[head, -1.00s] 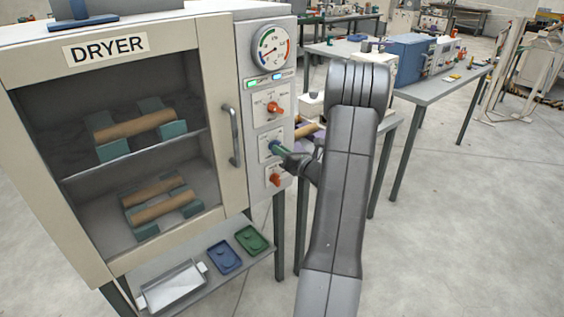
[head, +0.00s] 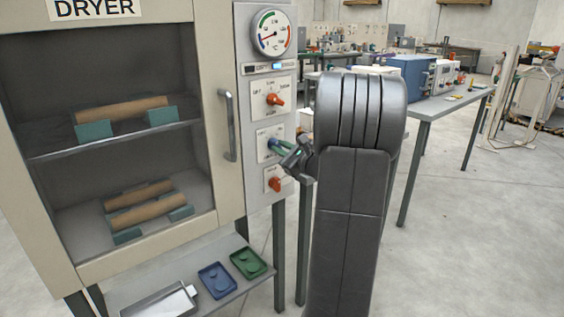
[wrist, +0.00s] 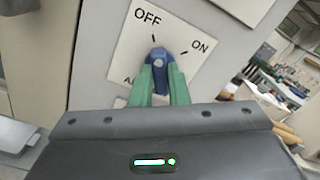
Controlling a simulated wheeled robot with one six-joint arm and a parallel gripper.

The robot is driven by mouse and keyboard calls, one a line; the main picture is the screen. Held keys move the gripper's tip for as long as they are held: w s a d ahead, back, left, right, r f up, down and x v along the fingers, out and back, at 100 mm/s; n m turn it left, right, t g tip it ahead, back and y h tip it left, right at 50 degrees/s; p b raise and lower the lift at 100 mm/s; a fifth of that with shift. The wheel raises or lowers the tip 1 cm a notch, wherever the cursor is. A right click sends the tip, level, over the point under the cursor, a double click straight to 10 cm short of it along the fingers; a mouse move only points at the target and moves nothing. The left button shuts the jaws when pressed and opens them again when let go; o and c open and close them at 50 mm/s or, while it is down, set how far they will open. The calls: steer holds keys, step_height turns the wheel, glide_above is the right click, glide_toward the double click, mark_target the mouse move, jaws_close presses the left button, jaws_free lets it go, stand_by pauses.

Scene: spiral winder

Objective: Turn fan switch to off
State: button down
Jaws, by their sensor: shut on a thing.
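The fan switch is a blue knob (wrist: 158,57) on a white plate (wrist: 122,48) marked OFF, ON and a partly hidden label starting with A. In the wrist view my gripper (wrist: 160,75) has its two green fingers shut on the knob, one on each side. The knob's tip points up, toward the OFF mark.
Orange knobs sit above (head: 274,99) and below (head: 275,184) the fan switch. A gauge (head: 272,33) and small lights (head: 270,68) are higher up. The door handle (head: 229,125) juts out on the left. Blue (head: 217,280) and green trays (head: 248,263) lie on the shelf below.

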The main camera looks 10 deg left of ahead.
steer(key=shift+f+n+b, duration=0.1)
steer(key=shift+n+b, duration=0.8)
steer(key=shift+b, duration=0.2)
steer(key=c, duration=1.4)
jaws_free()
steer(key=shift+d, duration=0.1)
steer(key=v, duration=1.3)
steer(key=shift+s+d, duration=0.2)
steer(key=shift+s, duration=0.1)
